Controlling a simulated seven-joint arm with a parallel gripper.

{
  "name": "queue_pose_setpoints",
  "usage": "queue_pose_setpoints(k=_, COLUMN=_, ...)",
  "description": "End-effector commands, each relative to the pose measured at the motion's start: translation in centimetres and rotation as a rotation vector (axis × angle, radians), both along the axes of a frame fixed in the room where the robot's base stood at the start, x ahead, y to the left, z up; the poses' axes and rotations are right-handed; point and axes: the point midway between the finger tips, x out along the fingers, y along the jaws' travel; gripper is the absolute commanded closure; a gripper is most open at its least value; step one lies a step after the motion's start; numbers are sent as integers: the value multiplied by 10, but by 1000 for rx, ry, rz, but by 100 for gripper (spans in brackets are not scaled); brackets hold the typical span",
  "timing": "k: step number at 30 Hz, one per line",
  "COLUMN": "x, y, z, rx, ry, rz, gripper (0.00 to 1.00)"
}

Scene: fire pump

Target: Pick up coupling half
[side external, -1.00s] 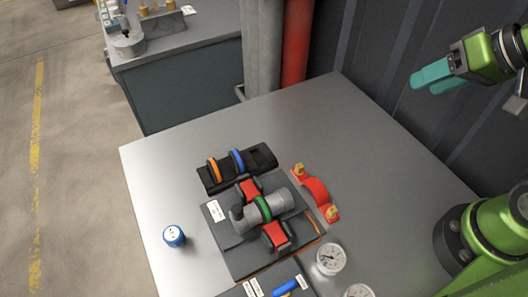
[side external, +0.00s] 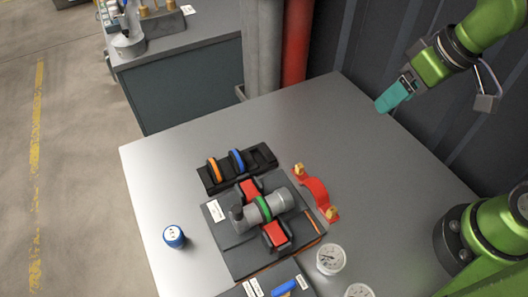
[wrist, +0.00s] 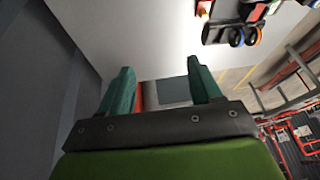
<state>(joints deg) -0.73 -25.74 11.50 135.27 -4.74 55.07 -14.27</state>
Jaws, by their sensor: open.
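The coupling half is a red arched piece (side external: 317,192) with yellow-brass bolt lugs at its ends. It lies on the grey table just right of the pipe fixture in the side view. In the wrist view a small red and yellow part (wrist: 204,8) shows at the top edge, partly cut off. My gripper (side external: 385,108) with teal fingers is raised at the upper right, well apart from the coupling half. In the wrist view its fingers (wrist: 160,68) are spread apart with nothing between them.
A grey pipe (side external: 280,200) with a green ring sits in red-padded clamps on a dark plate (side external: 235,255). Behind it is a black rack (side external: 210,183) with orange and blue rings. The table's back right is clear.

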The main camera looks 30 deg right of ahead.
Motion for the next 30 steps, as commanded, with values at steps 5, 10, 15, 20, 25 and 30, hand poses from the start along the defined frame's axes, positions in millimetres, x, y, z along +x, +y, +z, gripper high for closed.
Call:
queue_pose_setpoints(k=5, x=11, y=44, z=-18, rx=-234, ry=81, rz=621, gripper=36)
queue_pose_setpoints(k=10, x=14, y=82, z=-29, rx=-379, ry=105, rz=1241, gripper=36)
queue_pose_setpoints(k=15, x=13, y=114, z=-34, rx=-463, ry=74, rz=1842, gripper=36)
queue_pose_setpoints(k=20, x=12, y=136, z=-32, rx=-517, ry=-9, rz=2365, gripper=36)
queue_pose_setpoints(k=25, x=12, y=143, z=-23, rx=-575, ry=-102, rz=2756, gripper=36)
queue_pose_setpoints(k=30, x=10, y=140, z=-23, rx=-587, ry=-141, rz=2938, gripper=36)
